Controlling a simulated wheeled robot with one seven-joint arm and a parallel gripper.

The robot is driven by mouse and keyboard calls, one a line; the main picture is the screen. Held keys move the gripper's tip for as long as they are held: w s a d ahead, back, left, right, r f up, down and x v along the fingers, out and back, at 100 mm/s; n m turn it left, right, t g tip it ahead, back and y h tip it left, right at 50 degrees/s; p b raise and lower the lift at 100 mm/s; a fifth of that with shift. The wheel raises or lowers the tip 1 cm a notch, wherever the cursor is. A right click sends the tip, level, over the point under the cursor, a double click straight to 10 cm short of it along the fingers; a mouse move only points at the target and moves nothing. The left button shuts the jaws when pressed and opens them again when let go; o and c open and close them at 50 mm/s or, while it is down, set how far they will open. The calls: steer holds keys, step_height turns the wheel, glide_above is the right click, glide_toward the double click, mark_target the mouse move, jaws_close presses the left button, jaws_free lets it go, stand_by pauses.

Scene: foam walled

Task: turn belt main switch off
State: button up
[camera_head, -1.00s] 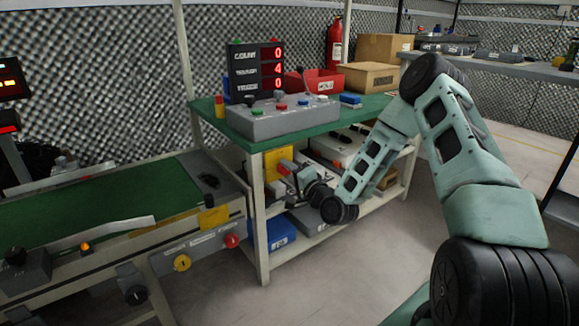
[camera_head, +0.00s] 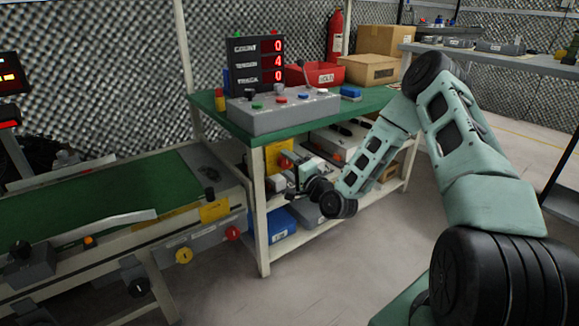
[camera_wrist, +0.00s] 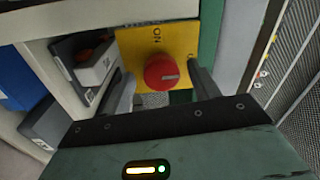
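The main switch is a round red knob (camera_wrist: 161,72) on a yellow plate (camera_wrist: 185,36) in the wrist view. The word ON shows upside down above the knob, and a pale mark sits on its lower right face. The yellow plate is partly visible in the head view (camera_head: 279,152) under the green table, with the red knob (camera_head: 286,162) partly hidden. My gripper (camera_wrist: 160,78) is open, one finger on each side of the knob, with gaps visible on both sides. In the head view my gripper (camera_head: 290,183) is small and partly hidden by its wrist.
The green-topped table (camera_head: 258,138) carries a grey button box (camera_head: 282,113) and a number display (camera_head: 256,66). The conveyor belt (camera_head: 90,204) is at the left, with a separate red button (camera_head: 233,233) on its side. A table leg (camera_head: 260,225) stands close beside my gripper.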

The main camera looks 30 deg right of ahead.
steer(key=s+f+p, duration=0.1)
steer(key=s+p, duration=0.2)
steer(key=s, duration=1.4)
steer(key=shift+s+d+p, duration=0.2)
steer(key=shift+d+p, duration=0.05)
steer(key=shift+p, duration=0.15)
steer(key=w+a+r+n+g+y, duration=0.15)
steer(key=a+n+g+y, duration=0.25)
steer(key=a+n+g, duration=1.1)
steer(key=s+a+r+n+g+h, duration=0.1)
steer(key=s+a+r+n, duration=0.2)
steer(key=s+a+r, duration=0.35)
steer(key=s+a+r+n+g+h, duration=0.1)
steer(key=s+a+r+n+h, duration=0.15)
steer(key=s, duration=0.65)
steer(key=s+a+r+n+g+h, duration=0.1)
steer(key=s+a+r+n+g, duration=0.15)
steer(key=s+a+r, duration=0.45)
step_height(320, 180, up, 32)
steer(key=d+p, duration=0.1)
steer(key=p, duration=3.4)
steer(key=shift+d+r+n+t, duration=0.15)
steer(key=shift+d+n+t, duration=0.2)
steer(key=shift+t, duration=0.1)
